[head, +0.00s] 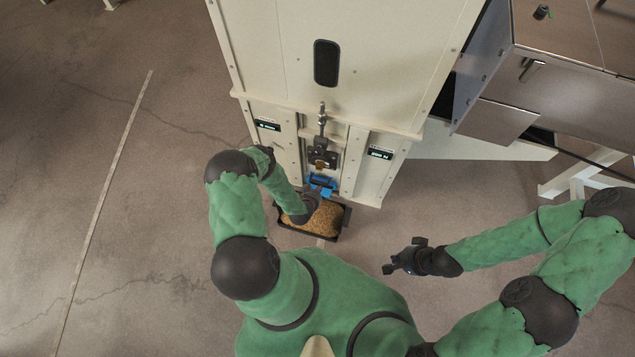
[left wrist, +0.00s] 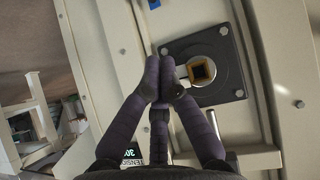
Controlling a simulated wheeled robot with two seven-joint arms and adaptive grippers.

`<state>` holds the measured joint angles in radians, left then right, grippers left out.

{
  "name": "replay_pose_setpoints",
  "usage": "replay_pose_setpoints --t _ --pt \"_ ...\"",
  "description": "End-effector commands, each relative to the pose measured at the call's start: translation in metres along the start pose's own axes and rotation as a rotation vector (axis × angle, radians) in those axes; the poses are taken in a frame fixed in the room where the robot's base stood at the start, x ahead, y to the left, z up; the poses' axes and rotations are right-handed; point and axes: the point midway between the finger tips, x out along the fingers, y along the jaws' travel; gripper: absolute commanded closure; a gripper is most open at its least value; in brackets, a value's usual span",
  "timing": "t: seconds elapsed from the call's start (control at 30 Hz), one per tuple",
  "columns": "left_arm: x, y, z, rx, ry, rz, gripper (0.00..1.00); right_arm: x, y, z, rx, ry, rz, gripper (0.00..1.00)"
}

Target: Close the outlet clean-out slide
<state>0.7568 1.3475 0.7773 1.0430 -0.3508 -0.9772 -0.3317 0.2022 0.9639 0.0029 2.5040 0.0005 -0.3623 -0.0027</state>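A blue part (head: 320,184), which looks like the outlet slide or its handle, shows low on the front of the beige machine, above a black tray. I cannot tell how far it stands open. My left gripper (head: 311,202) is just below it, over the tray. In the left wrist view, the left fingertips (left wrist: 162,84) are together with nothing visible between them. They overlap the near edge of a black square plate (left wrist: 233,60) with a round metal hub; contact is unclear. My right gripper (head: 402,257) looks open and empty, out over the floor to the right.
The black tray (head: 334,235) holds brown grain and stands on the floor at the machine's foot. A metal rod and black block (head: 321,156) sit above the blue part, between two small displays. A white sloping beam (head: 480,148) and grey housing (head: 565,95) are at right. Floor at left is clear.

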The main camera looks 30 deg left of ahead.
Motion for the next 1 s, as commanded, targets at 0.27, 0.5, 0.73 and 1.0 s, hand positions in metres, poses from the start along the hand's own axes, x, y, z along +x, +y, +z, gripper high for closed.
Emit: replay_pose_setpoints --t 0.27,0.5,0.73,1.0 --pt "0.003 -0.027 0.013 0.043 0.106 -0.074 1.00 0.000 0.000 -0.001 0.000 0.001 0.000 1.00" --pt "0.023 -0.031 0.012 0.049 0.117 -0.079 1.00 0.010 0.004 -0.001 0.000 0.002 0.000 1.00" --pt "0.066 -0.034 0.008 0.049 0.117 -0.078 1.00 0.030 0.011 -0.002 0.001 0.002 0.000 1.00" --pt "0.111 -0.037 0.010 0.046 0.113 -0.078 1.00 0.053 0.019 -0.003 0.001 0.002 0.000 1.00"
